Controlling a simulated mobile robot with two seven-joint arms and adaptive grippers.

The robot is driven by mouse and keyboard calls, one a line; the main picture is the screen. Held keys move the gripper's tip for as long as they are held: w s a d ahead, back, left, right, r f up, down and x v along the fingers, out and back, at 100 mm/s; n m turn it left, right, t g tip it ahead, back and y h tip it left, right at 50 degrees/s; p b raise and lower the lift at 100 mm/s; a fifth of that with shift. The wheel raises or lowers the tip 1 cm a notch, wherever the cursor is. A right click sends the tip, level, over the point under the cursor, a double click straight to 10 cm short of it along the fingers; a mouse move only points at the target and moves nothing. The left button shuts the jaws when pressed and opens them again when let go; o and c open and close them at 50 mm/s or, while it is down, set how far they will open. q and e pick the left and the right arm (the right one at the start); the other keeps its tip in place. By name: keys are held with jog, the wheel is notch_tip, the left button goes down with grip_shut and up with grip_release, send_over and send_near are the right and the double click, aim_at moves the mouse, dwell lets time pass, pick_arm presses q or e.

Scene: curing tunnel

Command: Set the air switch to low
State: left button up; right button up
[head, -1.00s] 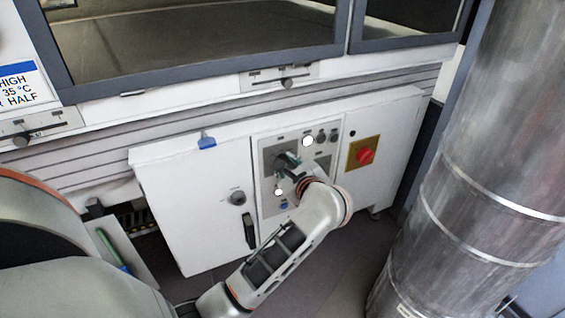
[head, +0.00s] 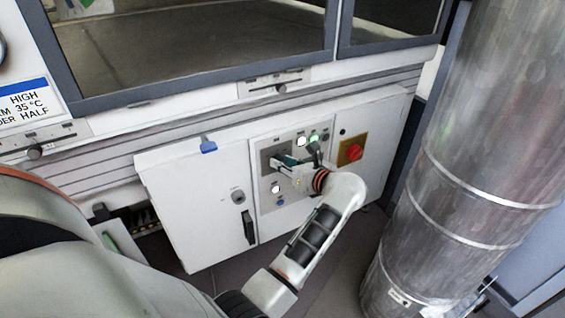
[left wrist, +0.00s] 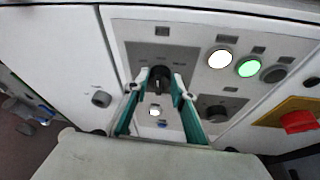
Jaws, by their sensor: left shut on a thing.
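A black rotary switch (left wrist: 160,78) sits on a grey plate (left wrist: 180,57) of the white control cabinet, with small labels above it that I cannot read. In the wrist view its handle looks roughly upright. My left gripper (left wrist: 159,83) has its green-sided fingers on either side of this switch and is shut on it. In the head view my left gripper (head: 282,161) reaches the panel from the lower right and partly covers the switch. A second dark knob (left wrist: 214,112) is lower right on the panel. My right gripper is not in view.
A white lamp (left wrist: 221,58) and a lit green lamp (left wrist: 249,67) are right of the switch. A red knob on a yellow plate (head: 352,149) is further right. A large metal duct (head: 455,170) stands at the right.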

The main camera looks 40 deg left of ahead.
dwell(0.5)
pick_arm(q)
jog(key=o, duration=1.1)
